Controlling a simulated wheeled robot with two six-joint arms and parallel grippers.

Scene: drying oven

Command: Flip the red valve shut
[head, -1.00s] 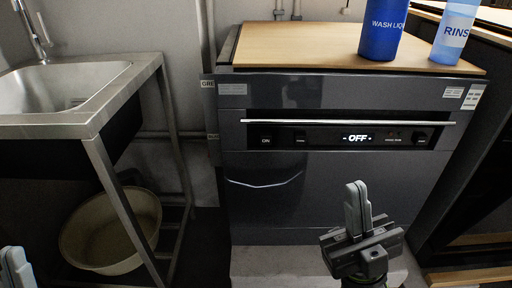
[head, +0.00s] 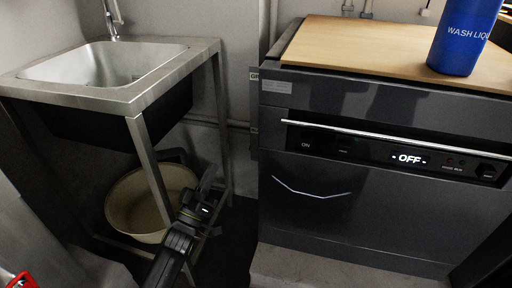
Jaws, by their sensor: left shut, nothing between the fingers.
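A small red part (head: 22,281), which looks like the red valve, shows at the bottom left corner, cut off by the picture edge, so its position cannot be told. My left gripper (head: 208,178) is shut and empty. It reaches up from the bottom, in front of the sink stand and the beige basin in the picture, well to the right of the red part. My right gripper is out of the picture.
A steel sink (head: 110,62) on a metal stand is at the left, with a beige basin (head: 125,205) beneath. A dark oven (head: 370,200) reading OFF stands at the right, with a blue bottle (head: 462,45) on its wooden top (head: 350,40). Dark floor shows between them.

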